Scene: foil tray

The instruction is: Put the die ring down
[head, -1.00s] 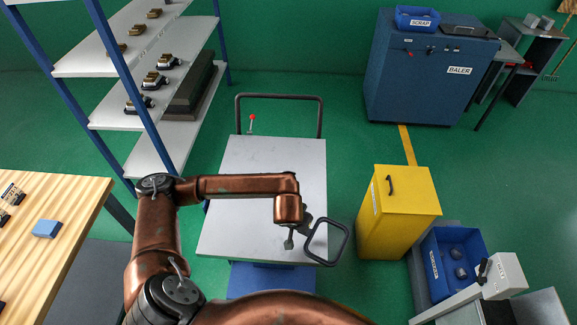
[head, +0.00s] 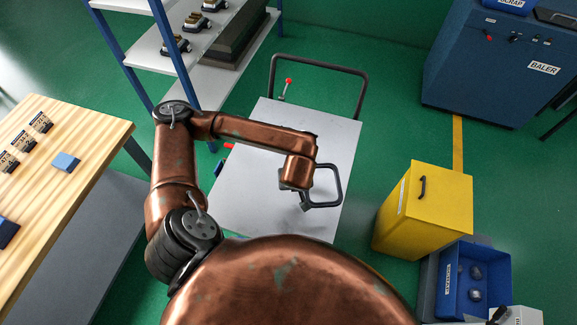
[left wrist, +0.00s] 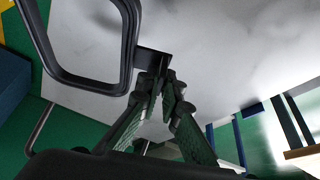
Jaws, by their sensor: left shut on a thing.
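The die ring (head: 339,184) is a dark, rounded rectangular frame with an open middle. My left gripper (head: 305,203), at the end of the copper arm, is shut on it at its left side in the head view. The ring is over the right part of a pale grey trolley top (head: 262,190). In the left wrist view the ring (left wrist: 88,86) is at upper left, and the fingertips (left wrist: 163,78) close on a short dark tab at its side. The gap between ring and trolley top cannot be judged. My right gripper is not in view.
A wooden bench (head: 90,130) with a blue block (head: 65,162) stands at left. Shelving (head: 215,85) is behind. A yellow bin (head: 425,205) and a blue crate (head: 476,270) are at right, a blue baler (head: 500,65) at back right. The trolley's left half looks mostly clear.

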